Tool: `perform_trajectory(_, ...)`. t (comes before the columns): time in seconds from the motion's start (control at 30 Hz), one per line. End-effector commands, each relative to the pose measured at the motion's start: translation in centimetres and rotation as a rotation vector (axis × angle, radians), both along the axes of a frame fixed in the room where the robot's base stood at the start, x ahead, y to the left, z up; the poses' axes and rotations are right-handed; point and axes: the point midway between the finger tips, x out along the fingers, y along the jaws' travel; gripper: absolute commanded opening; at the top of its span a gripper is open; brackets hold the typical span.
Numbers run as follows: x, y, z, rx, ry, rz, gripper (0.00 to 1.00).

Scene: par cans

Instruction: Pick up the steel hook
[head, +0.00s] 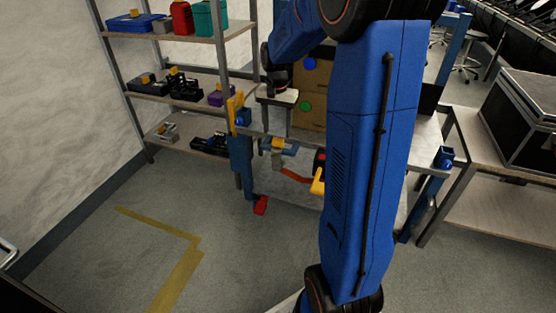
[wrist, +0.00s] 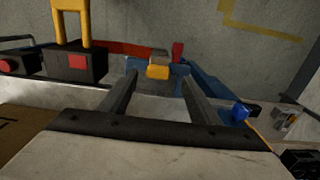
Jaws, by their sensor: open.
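A small grey piece with a yellow block (head: 278,143) sits at a blue part on the workbench in the head view. It also shows in the wrist view as a yellow block (wrist: 158,72) with grey behind it. It may be the steel hook; its shape is too small to tell. My gripper (head: 277,127) is open above and behind it. In the wrist view my gripper's fingers (wrist: 158,84) stand apart with the yellow block in line between their tips. Nothing is visibly held, and the distance to the block is unclear.
A black box with a yellow handle (wrist: 75,62) stands left of the fingers. A red strip (head: 295,175) lies near the bench's front. A blue post (head: 241,160) stands at the bench's left. Shelves (head: 185,73) with several tools stand left; a black case (head: 525,115) is at right.

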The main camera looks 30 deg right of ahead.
Motion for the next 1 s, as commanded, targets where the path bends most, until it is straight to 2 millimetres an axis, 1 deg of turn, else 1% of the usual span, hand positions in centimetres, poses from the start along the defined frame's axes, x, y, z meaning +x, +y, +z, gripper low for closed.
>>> perform_trajectory(0.17,-0.1,0.0,-1.0,0.001,0.002,0.000,0.56)
perform_trajectory(0.4,-0.1,-0.4,-4.1,0.001,0.003,0.000,0.56)
perform_trajectory(0.5,-0.1,-0.4,-5.1,0.000,0.001,0.000,0.56)
perform_trajectory(0.6,-0.1,-0.4,-5.6,0.000,0.001,0.000,0.56)
perform_trajectory(0.83,-0.1,-0.4,-5.7,0.000,0.000,0.000,0.56)
perform_trajectory(0.87,-0.1,-0.4,-5.7,0.000,0.000,0.000,0.51)
perform_trajectory(0.9,-0.1,-0.4,-5.7,0.000,0.000,0.000,0.42)
perform_trajectory(0.97,-0.1,-0.4,-5.7,0.000,0.000,0.000,0.28)
perform_trajectory(1.0,-0.1,-0.4,-5.7,0.000,0.000,0.000,0.18)
